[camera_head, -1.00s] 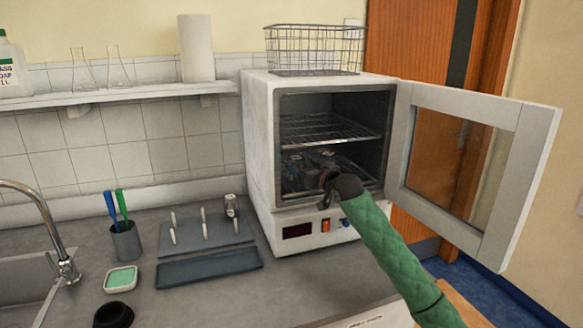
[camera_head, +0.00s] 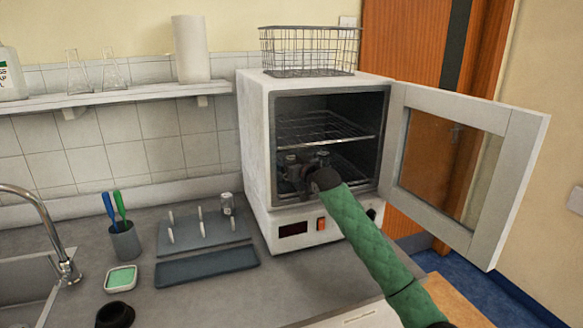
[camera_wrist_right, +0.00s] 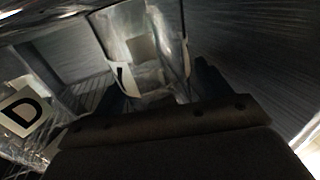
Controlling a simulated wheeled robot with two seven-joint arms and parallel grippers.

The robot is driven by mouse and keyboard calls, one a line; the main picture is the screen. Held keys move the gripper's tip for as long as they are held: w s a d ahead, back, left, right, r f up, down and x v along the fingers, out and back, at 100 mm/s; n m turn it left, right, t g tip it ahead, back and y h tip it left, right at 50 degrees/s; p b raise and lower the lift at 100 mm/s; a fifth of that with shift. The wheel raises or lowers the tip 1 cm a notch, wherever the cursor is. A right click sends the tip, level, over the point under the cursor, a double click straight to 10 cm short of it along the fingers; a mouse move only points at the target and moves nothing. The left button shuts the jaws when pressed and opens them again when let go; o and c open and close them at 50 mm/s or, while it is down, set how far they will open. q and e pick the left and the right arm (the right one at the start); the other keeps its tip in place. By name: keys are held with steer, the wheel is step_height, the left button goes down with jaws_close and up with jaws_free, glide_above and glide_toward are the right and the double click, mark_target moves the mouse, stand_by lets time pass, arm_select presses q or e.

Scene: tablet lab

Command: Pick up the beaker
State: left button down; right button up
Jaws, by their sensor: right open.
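A clear glass beaker with pale label patches (camera_wrist_right: 145,48) shows in the right wrist view, just beyond and between the dark fingers of my right gripper (camera_wrist_right: 160,88). I cannot tell whether the fingers touch it. In the head view my right gripper (camera_head: 306,170) is inside the open white oven (camera_head: 254,150), low in the chamber below the wire shelf (camera_head: 325,135). It is open. The beaker is not clear in the head view, where my gripper and the dark interior obscure it. My left gripper is not in view.
The oven door (camera_head: 520,165) stands open to the right, beside my arm. A wire basket (camera_head: 310,48) sits on the oven. A peg rack (camera_head: 205,237), grey tray (camera_head: 207,265) and pen cup (camera_head: 125,243) stand left. A "D" card (camera_wrist_right: 22,112) shows in the wrist view.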

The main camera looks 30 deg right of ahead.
steer(key=c, duration=1.1)
steer(key=shift+r, duration=0.15)
